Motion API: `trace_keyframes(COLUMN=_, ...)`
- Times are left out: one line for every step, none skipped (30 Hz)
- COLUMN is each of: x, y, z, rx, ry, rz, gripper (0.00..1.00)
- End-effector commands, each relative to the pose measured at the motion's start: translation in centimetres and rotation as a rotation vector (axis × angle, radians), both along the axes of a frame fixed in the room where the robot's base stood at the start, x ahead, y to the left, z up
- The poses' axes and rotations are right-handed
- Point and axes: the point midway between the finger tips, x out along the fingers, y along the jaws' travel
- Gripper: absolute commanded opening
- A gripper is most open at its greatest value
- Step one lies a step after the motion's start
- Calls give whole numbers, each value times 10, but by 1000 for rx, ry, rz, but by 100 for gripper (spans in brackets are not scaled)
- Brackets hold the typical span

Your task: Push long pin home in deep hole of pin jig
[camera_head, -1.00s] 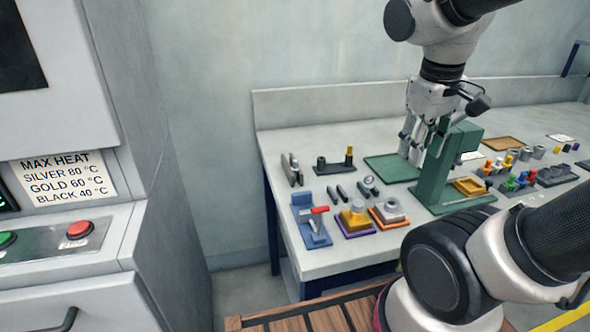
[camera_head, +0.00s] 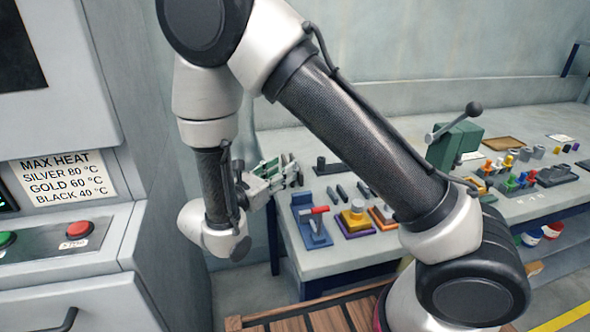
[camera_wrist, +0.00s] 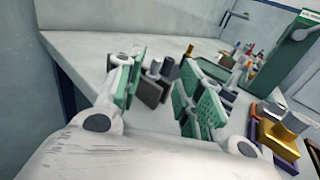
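The pin jig appears to be the dark block on the bench's left part, whose left end (camera_head: 325,166) shows in the head view. My arm crosses in front of its right side there. In the wrist view a gold-topped pin (camera_wrist: 189,50) stands upright beyond my fingers; I cannot tell how deep it sits. My gripper (camera_head: 275,173) is at the bench's left end, pointing right, left of the jig. In the wrist view its green-padded fingers (camera_wrist: 160,95) are wide apart, with no object visibly held.
A blue fixture with a red handle (camera_head: 316,211) and a gold block on a purple base (camera_head: 355,218) stand at the bench front. A green press (camera_head: 455,146) stands farther right. Several small coloured parts lie beyond it. A machine cabinet (camera_head: 75,270) is at left.

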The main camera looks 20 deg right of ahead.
Motion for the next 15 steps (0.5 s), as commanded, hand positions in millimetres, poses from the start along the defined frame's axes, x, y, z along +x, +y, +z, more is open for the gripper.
trace_keyframes(x=0, y=3, z=-3, rx=-13, ry=3, rz=15, gripper=37)
trace_keyframes(x=2, y=3, z=-4, rx=-17, ry=3, rz=20, gripper=37)
trace_keyframes(x=4, y=1, z=-5, rx=-19, ry=4, rz=24, gripper=37)
trace_keyframes(x=6, y=-1, z=-5, rx=-20, ry=4, rz=23, gripper=37)
trace_keyframes(x=8, y=-4, z=-5, rx=-19, ry=4, rz=22, gripper=37)
trace_keyframes(x=12, y=-8, z=-4, rx=-19, ry=4, rz=22, gripper=37)
trace_keyframes(x=14, y=-11, z=-4, rx=-17, ry=4, rz=21, gripper=37)
trace_keyframes(x=16, y=-15, z=-4, rx=-17, ry=4, rz=20, gripper=37)
trace_keyframes(x=19, y=-18, z=-4, rx=-17, ry=3, rz=21, gripper=37)
trace_keyframes(x=22, y=-22, z=-4, rx=-16, ry=4, rz=20, gripper=37)
trace_keyframes(x=24, y=-26, z=-5, rx=-16, ry=4, rz=19, gripper=37)
trace_keyframes(x=28, y=-31, z=-5, rx=-16, ry=4, rz=19, gripper=37)
trace_keyframes(x=31, y=-36, z=-5, rx=-16, ry=4, rz=17, gripper=37)
trace_keyframes(x=34, y=-40, z=-5, rx=-16, ry=4, rz=18, gripper=37)
trace_keyframes(x=38, y=-45, z=-5, rx=-16, ry=4, rz=17, gripper=37)
